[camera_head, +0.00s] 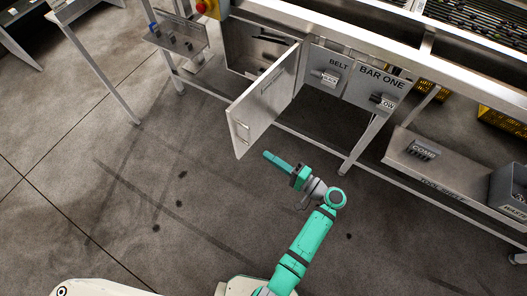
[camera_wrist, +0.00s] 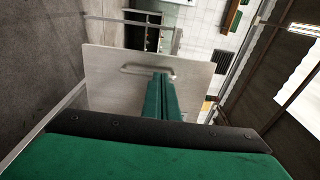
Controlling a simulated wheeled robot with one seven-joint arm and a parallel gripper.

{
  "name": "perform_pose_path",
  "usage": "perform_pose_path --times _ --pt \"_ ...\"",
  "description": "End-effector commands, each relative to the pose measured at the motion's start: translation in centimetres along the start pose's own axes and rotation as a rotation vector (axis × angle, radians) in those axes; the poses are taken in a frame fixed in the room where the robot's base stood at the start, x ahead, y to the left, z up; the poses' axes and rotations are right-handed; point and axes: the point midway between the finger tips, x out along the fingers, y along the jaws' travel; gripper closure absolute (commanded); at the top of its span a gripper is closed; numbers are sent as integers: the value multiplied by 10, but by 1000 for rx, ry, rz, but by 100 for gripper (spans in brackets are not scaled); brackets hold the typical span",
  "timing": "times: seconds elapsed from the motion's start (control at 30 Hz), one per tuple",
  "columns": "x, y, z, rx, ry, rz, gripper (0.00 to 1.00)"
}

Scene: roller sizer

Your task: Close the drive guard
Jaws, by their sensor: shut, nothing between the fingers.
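The drive guard is a pale metal door panel (camera_head: 265,98) that stands swung open from the front of the machine. A small handle (camera_head: 241,130) sits near its outer edge. An open compartment (camera_head: 245,45) shows behind it. My gripper (camera_head: 268,155) has its green fingers together and empty, just in front of and to the right of the panel's lower outer corner. In the wrist view the fingers (camera_wrist: 160,92) point at the panel (camera_wrist: 105,62) and overlap its handle (camera_wrist: 130,69). I cannot tell whether they touch it.
Fixed panels marked BELT (camera_head: 329,75) and BAR ONE (camera_head: 376,84) are right of the opening. A machine leg (camera_head: 362,145) and a low shelf (camera_head: 440,170) stand further right. The floor (camera_head: 140,190) left of the arm is clear.

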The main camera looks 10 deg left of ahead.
Motion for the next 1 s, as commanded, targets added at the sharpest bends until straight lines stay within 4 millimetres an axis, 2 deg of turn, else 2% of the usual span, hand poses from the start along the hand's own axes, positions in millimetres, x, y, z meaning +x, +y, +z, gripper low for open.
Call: perform_pose_path --times 0.4,0.6,0.8,1.0 --pt "77 1 1 0 -2 3 100" --pt "107 1 1 -1 -1 3 100" --pt "123 1 1 0 0 3 100" --pt "125 1 0 0 2 3 100"
